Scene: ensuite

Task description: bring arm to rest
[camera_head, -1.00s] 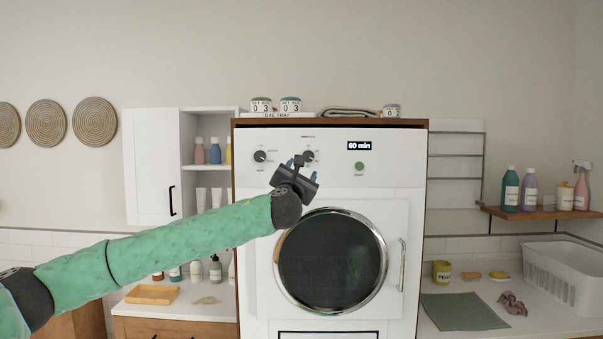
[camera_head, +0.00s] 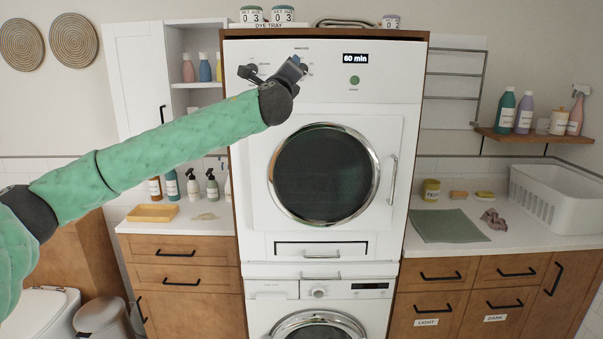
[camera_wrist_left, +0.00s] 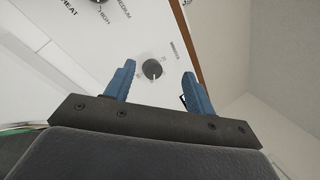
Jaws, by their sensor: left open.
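My left arm comes in from the left in the head view. Its gripper (camera_head: 295,64) is in front of the dryer's control panel, near the knobs at its upper left. In the left wrist view the two blue fingers of my left gripper (camera_wrist_left: 155,85) are apart with nothing between them. A dark knob (camera_wrist_left: 152,69) shows beyond the gap, apart from the fingers. The white dryer (camera_head: 390,85) has a closed round door and a display (camera_head: 355,58) reading 60 min. My right gripper is not in view.
A washer (camera_head: 375,290) stands below the dryer. A counter (camera_head: 470,238) at right holds a green mat (camera_head: 448,226) and a white basket (camera_head: 555,190). A white cabinet (camera_head: 135,80) hangs at left. A toilet (camera_head: 40,310) and bin (camera_head: 100,318) are at lower left.

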